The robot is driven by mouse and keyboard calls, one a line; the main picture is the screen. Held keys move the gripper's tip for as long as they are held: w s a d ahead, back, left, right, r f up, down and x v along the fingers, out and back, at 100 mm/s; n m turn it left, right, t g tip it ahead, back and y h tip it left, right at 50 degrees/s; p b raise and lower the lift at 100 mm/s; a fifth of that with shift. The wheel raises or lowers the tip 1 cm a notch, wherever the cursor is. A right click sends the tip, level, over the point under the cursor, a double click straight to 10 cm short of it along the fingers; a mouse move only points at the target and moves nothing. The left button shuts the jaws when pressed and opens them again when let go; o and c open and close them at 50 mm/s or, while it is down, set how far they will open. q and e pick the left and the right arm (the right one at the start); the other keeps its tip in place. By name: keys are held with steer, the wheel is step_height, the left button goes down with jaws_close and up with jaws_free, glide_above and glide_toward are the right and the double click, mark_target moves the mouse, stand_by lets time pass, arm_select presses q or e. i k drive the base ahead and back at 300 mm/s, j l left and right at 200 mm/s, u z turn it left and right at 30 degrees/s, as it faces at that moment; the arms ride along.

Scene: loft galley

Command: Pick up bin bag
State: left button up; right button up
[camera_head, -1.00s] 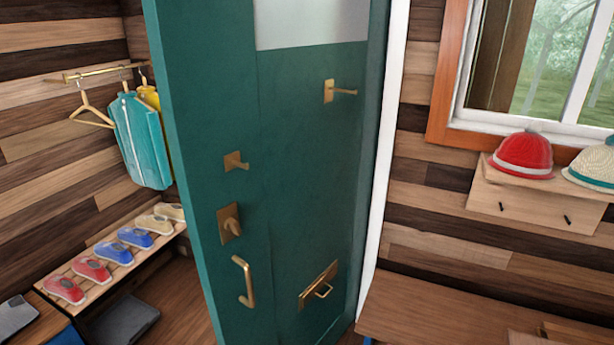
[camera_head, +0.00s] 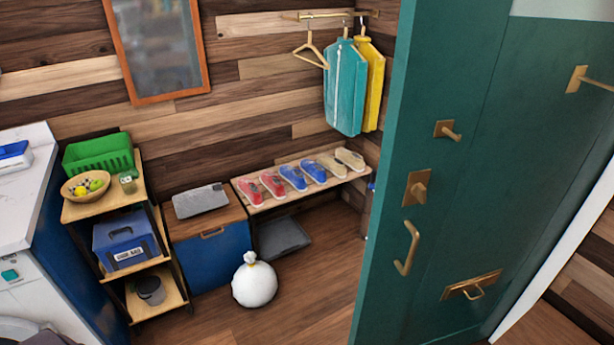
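A white bin bag (camera_head: 255,282), tied at the top, stands upright on the wooden floor. It is in front of the blue cabinet and the low shoe bench. Nothing covers it. Neither of my grippers shows in the head view.
A teal door (camera_head: 450,190) stands open on the right. A blue cabinet (camera_head: 210,261), a shoe bench (camera_head: 333,177) and a grey tray (camera_head: 283,238) are behind the bag. A shelf cart with a green basket (camera_head: 98,155) and a white counter (camera_head: 22,212) stand left. Floor between bag and door is clear.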

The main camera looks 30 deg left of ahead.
mark_target(255, 285)
steer(key=u, duration=1.4)
steer(key=i+z, duration=0.15)
steer(key=i, duration=0.25)
